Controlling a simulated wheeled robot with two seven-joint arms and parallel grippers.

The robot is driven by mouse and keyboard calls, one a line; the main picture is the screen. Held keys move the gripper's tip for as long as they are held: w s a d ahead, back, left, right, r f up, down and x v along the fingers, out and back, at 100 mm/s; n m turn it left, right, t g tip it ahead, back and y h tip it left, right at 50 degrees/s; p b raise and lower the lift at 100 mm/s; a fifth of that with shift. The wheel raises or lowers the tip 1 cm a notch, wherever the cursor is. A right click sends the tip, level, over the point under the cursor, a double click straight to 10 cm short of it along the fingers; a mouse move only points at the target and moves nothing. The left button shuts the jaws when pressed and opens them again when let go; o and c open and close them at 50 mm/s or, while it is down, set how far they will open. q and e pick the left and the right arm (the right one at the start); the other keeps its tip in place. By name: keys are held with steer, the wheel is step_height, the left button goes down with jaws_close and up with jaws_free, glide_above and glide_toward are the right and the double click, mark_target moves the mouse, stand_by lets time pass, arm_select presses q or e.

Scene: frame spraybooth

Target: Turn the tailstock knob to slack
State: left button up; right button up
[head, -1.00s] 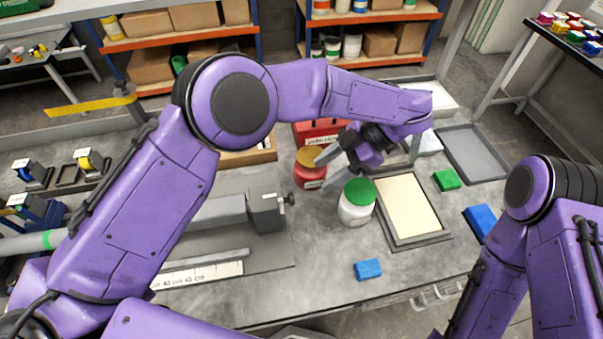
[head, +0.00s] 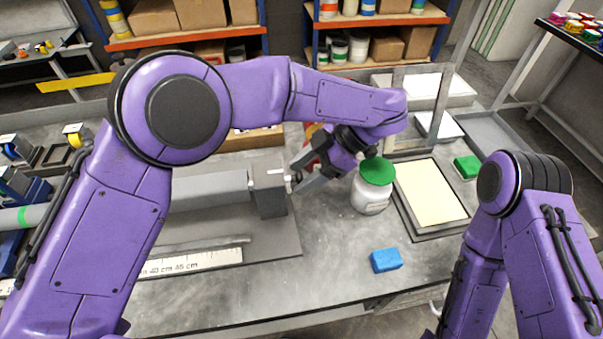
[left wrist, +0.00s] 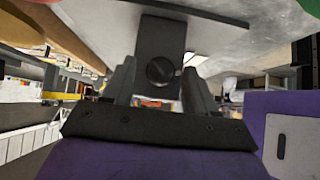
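The tailstock (head: 268,189) is a grey block at the right end of a long grey bar on the bench. Its dark round knob (left wrist: 160,70) faces my left wrist camera and carries a short slanted mark. In the head view the knob is mostly hidden by my fingers. My left gripper (head: 299,175) points left at the tailstock's right face. In the left wrist view its fingers (left wrist: 160,88) stand apart on either side of the knob, with gaps showing, so it is open. My right gripper is out of view; only my right arm shows.
A white jar with a green lid (head: 372,186) stands just right of my left gripper. A red jar (head: 312,131) is partly hidden behind it. A blue block (head: 386,260) lies near the front edge, and a framed cream panel (head: 431,191) lies to the right.

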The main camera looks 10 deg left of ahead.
arm_select(q)
steer(key=c, duration=1)
steer(key=shift+o, duration=0.2)
steer(key=shift+s+d+f+n+t+y, duration=0.15)
steer(key=shift+n+t+y, duration=0.45)
steer(key=shift+t, duration=0.6)
steer(key=shift+s+a+n+t+y, duration=0.1)
steer(key=shift+s+n+t+y, duration=0.25)
steer(key=shift+n+t, duration=0.65)
steer(key=shift+w+t, duration=0.1)
steer(key=shift+t, duration=0.2)
steer(key=o, duration=1)
